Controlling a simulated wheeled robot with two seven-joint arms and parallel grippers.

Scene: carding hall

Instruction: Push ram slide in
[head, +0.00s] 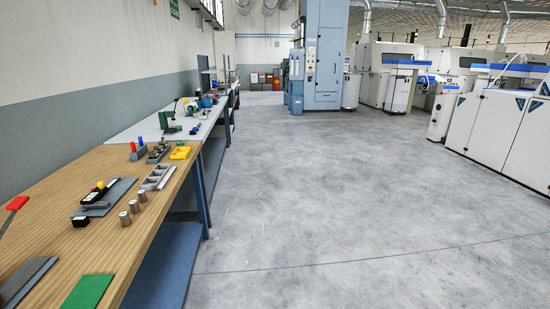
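I cannot tell for certain which thing is the ram slide. A small black block with a yellow knob (98,190) sits on a grey plate (118,194) on the wooden bench (55,183). A small black box (81,221) lies in front of it. Farther back, a green press-like device (168,121) stands on the light-topped bench (150,127). Neither of my grippers is in view.
Several metal cylinders (125,219), a grey compartment tray (157,177) and a yellow tray (181,153) are on the wooden bench. The grey floor (330,210) to the right is clear.

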